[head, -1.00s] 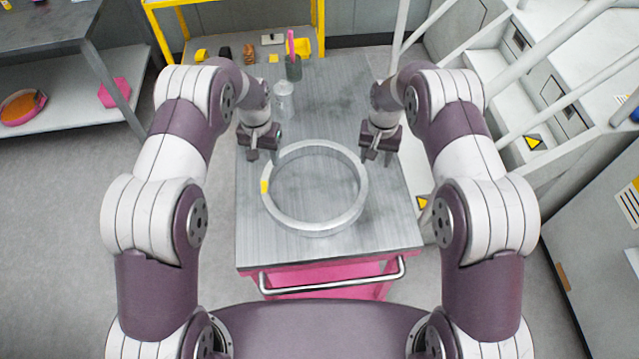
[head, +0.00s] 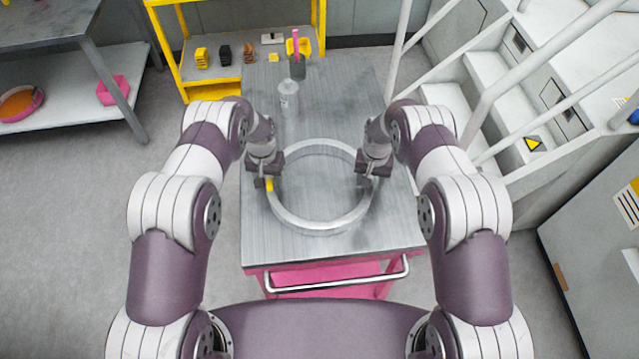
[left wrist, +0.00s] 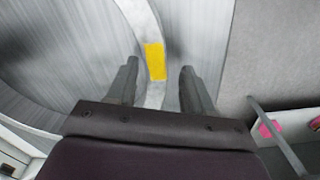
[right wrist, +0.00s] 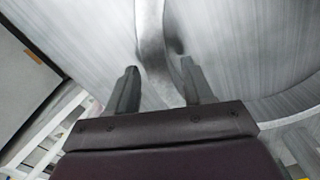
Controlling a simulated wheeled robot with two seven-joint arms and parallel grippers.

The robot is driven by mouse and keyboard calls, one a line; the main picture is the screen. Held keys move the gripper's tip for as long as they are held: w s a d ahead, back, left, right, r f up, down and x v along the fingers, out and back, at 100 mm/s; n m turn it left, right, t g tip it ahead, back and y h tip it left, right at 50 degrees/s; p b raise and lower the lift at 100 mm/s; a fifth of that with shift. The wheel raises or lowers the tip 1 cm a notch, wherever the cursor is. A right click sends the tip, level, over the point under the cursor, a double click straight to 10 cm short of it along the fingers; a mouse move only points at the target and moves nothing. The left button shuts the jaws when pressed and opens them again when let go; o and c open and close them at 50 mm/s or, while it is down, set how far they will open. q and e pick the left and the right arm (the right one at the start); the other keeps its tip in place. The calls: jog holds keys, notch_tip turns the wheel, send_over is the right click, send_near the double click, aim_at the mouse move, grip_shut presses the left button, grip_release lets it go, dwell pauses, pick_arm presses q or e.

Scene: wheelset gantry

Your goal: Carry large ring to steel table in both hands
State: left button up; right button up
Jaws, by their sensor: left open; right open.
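The large ring (head: 318,225) is a pale metal hoop with a yellow mark on its left side. It lies flat on the steel top of a pink cart (head: 330,245). My left gripper (head: 267,183) is open at the ring's left side; in the left wrist view its fingers (left wrist: 158,85) stand either side of the ring's wall, near the yellow patch (left wrist: 155,61). My right gripper (head: 368,181) is open at the ring's right side; in the right wrist view its fingers (right wrist: 158,85) straddle the ring's wall (right wrist: 150,45). Contact with the wall cannot be told.
A clear bottle (head: 288,98) and a dark cup (head: 297,68) stand on the cart behind the ring. A yellow rack (head: 215,72) is behind, a grey table (head: 50,30) at left back. White stairs (head: 480,105) with rails stand close on the right.

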pick_arm(q)
jog(key=shift+d+f, duration=0.1)
jog(key=shift+f, duration=0.6)
pick_arm(e)
jog(key=shift+d+f, duration=0.1)
jog(key=shift+f, duration=0.65)
pick_arm(q)
grip_shut()
pick_arm(e)
grip_shut()
pick_arm(q)
jog(key=shift+r, duration=0.15)
pick_arm(e)
jog(key=shift+r, duration=0.15)
